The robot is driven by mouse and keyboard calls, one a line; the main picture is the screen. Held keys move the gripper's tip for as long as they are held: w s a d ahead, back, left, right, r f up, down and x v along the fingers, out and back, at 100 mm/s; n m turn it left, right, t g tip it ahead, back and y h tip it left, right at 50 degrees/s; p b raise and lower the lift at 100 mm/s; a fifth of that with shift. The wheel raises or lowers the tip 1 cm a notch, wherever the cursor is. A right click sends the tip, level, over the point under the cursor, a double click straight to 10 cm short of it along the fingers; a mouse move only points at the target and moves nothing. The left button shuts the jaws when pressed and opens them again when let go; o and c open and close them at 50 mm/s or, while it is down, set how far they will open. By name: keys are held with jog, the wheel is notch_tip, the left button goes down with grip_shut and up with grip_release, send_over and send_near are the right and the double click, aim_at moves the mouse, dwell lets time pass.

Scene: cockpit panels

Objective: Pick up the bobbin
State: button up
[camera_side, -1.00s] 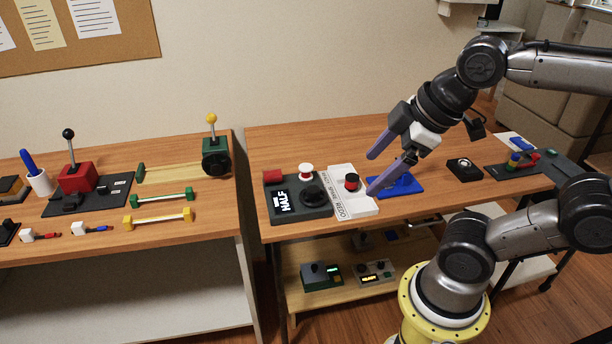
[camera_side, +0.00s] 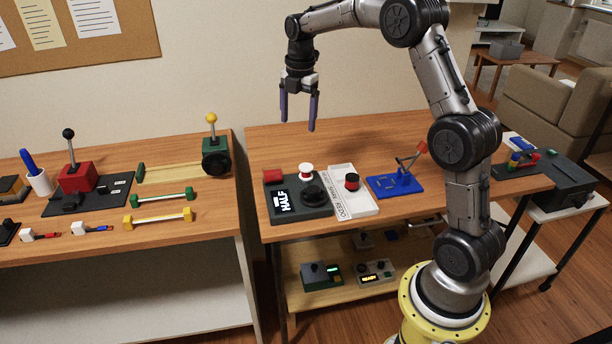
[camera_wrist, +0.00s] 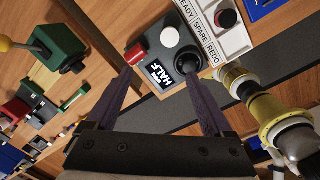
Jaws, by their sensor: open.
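My gripper (camera_side: 298,124) is open and empty, pointing down high above the back of the right table. Its two purple fingers also show wide apart in the wrist view (camera_wrist: 161,82).
The panel also carries a red block (camera_side: 272,176) and a black knob (camera_side: 313,194). Right of it are a white labelled tray (camera_side: 362,203) with a black-and-red knob (camera_side: 352,181) and a blue stand with a red-tipped lever (camera_side: 398,184). The table behind the panel is bare.

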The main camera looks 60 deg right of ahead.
jog(key=g, duration=0.1)
send_near(305, 167)
jog(key=shift+m, duration=0.3)
jog(key=f, duration=0.4)
jog(key=shift+s+d+f, duration=0.1)
jog(key=shift+s+f, duration=0.1)
jog(key=shift+f, duration=0.15)
jog(key=shift+w+f, duration=0.1)
jog(key=shift+f, duration=3.05)
grip_shut()
jog(key=shift+r, duration=0.1)
